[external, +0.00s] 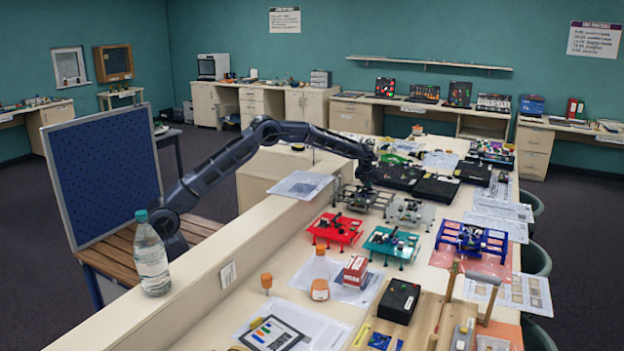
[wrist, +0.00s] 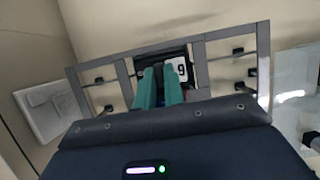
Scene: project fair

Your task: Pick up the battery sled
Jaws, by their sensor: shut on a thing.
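The battery sled appears to be the dark grey open frame (external: 361,198) on the long table, beside the cream partition. In the wrist view the grey frame (wrist: 222,42) spans the picture, with a black block and a white label at its middle. My gripper (external: 366,184) is over it; in the wrist view its teal fingers (wrist: 159,80) point down at the frame's middle and are shut on it. The exact contact is hidden by the fingers. I cannot tell whether the sled is clear of the table.
Similar frames stand close by: a clear one (external: 410,212), a red one (external: 336,230), a teal one (external: 392,244) and a blue one (external: 471,239). Black cases (external: 436,188) lie just right of my gripper. My arm reaches over the partition, where a water bottle (external: 152,258) stands.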

